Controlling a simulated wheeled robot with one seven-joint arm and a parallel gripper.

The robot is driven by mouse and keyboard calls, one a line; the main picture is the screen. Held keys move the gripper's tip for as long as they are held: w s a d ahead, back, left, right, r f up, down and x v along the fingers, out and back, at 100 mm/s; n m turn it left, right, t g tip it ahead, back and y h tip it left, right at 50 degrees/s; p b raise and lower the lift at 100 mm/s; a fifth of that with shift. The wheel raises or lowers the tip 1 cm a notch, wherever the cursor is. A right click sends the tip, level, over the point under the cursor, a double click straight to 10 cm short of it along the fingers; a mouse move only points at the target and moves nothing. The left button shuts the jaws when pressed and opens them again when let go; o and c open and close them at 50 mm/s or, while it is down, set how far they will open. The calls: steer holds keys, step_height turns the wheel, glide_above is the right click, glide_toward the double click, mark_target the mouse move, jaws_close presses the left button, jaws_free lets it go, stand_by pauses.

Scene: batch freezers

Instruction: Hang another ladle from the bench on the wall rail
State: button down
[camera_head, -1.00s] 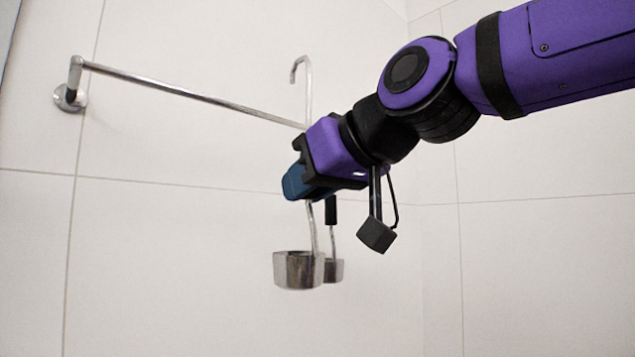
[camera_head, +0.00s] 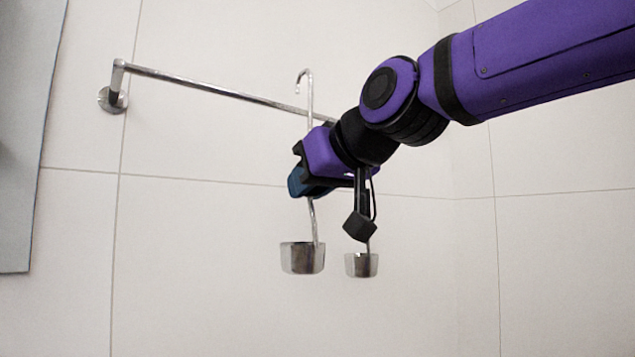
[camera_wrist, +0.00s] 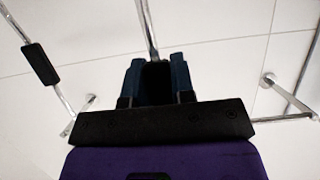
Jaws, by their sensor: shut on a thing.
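My gripper (camera_head: 307,180) is shut on the handle of a steel ladle, in front of the wall. Its cup (camera_head: 303,258) hangs below my gripper, and its open hook rises above the rail's line. In the wrist view, the handle (camera_wrist: 147,28) runs out between the dark blue fingers (camera_wrist: 157,82). The wall rail (camera_head: 215,90) passes behind the hook and my gripper. I cannot tell the gap between hook and rail. A second ladle (camera_head: 361,265) hangs to the right, its upper part hidden by my arm; its black sleeve (camera_wrist: 40,64) shows in the wrist view.
The rail's left bracket (camera_head: 112,98) is fixed to the white tiled wall (camera_head: 200,240). The rail left of the held ladle is bare. A grey panel (camera_head: 30,150) stands at the left edge. The bench is not in view.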

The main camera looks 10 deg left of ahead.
steer(key=shift+w+a, duration=1.5)
steer(key=shift+a, duration=0.25)
steer(key=shift+w+a+f, duration=0.1)
steer(key=shift+f, duration=1.3)
steer(key=c, duration=0.9)
jaws_free()
steer(key=v, duration=1)
steer(key=shift+s+d+r, duration=0.1)
steer(key=shift+s+d, duration=0.15)
steer(key=shift+d, duration=0.05)
